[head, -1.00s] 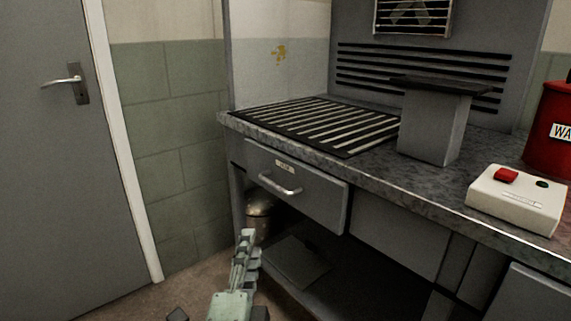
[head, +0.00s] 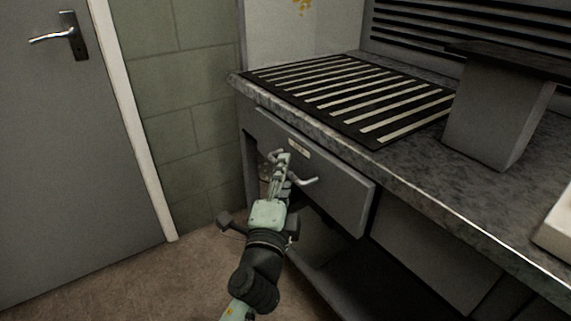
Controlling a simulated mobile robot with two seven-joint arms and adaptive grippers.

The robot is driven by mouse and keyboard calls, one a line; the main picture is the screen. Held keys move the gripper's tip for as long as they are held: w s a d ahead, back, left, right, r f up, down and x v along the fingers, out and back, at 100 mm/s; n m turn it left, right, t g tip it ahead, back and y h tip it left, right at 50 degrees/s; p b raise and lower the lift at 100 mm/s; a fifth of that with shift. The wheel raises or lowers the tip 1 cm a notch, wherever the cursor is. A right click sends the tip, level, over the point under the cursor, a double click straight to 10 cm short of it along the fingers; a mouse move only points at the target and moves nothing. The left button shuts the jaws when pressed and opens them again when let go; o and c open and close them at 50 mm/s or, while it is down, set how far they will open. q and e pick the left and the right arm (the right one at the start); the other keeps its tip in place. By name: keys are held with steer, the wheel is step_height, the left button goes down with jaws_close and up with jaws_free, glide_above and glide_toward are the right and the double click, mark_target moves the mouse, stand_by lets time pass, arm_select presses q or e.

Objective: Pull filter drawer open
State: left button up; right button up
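The filter drawer (head: 343,195) is a grey front with a small pale label, set under the left part of the worktop. My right gripper is not in view.
The worktop (head: 410,176) carries a slotted black grille (head: 345,93) and a grey block-shaped stand (head: 492,120). A white box (head: 558,230) is cut off at the right edge. A grey door (head: 75,170) stands at left. Floor (head: 150,285) is clear in front of the door.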

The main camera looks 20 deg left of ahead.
arm_select(q)
steer(key=shift+w+a, duration=0.1)
steer(key=shift+w, duration=0.5)
steer(key=shift+c, duration=0.4)
jaws_close()
